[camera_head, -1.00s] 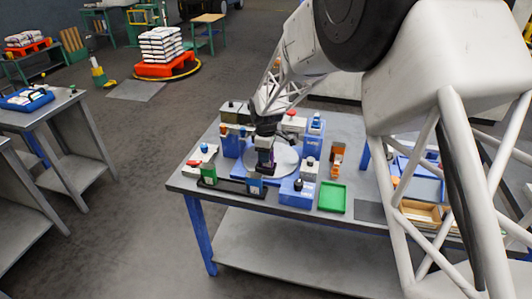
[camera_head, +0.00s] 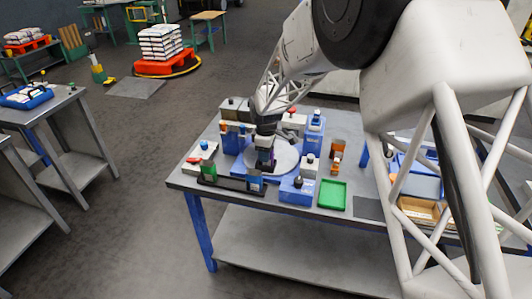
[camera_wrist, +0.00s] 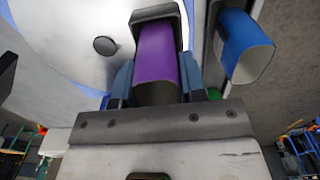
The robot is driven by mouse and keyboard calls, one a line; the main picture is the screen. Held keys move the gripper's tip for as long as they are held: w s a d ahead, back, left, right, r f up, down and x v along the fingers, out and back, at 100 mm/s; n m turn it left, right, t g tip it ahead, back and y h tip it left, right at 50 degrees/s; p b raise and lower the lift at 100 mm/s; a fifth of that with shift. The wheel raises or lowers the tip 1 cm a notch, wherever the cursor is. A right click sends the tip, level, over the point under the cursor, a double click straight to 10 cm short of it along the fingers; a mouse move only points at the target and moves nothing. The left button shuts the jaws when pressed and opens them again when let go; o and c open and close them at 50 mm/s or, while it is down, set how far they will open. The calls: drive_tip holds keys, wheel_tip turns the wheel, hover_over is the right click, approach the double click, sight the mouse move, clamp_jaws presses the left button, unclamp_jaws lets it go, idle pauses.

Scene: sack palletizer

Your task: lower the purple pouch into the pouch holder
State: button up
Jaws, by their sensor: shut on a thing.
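The purple pouch (camera_wrist: 157,55) is an upright-looking purple sleeve with an open end towards the wrist camera. My gripper (camera_wrist: 157,82) is shut on it, with one blue-grey finger on each side. A black frame, which looks like the pouch holder (camera_wrist: 153,13), is around the pouch's far end in the wrist view; how deep the pouch sits in it is hidden. In the head view my gripper (camera_head: 264,150) is low over the round grey plate (camera_head: 286,160), and the pouch is mostly hidden there.
A blue sleeve (camera_wrist: 240,45) stands close beside the right finger in the wrist view. Blue boxes (camera_head: 297,190) and other small fixtures crowd around the plate on the grey table. A green tray (camera_head: 332,195) lies to the right.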

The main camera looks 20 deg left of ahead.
drive_tip(key=shift+f, duration=0.55)
idle(0.7)
drive_tip(key=o, duration=1)
drive_tip(key=shift+o, duration=0.2)
drive_tip(key=shift+r, duration=0.2)
drive_tip(key=shift+r, duration=3.8)
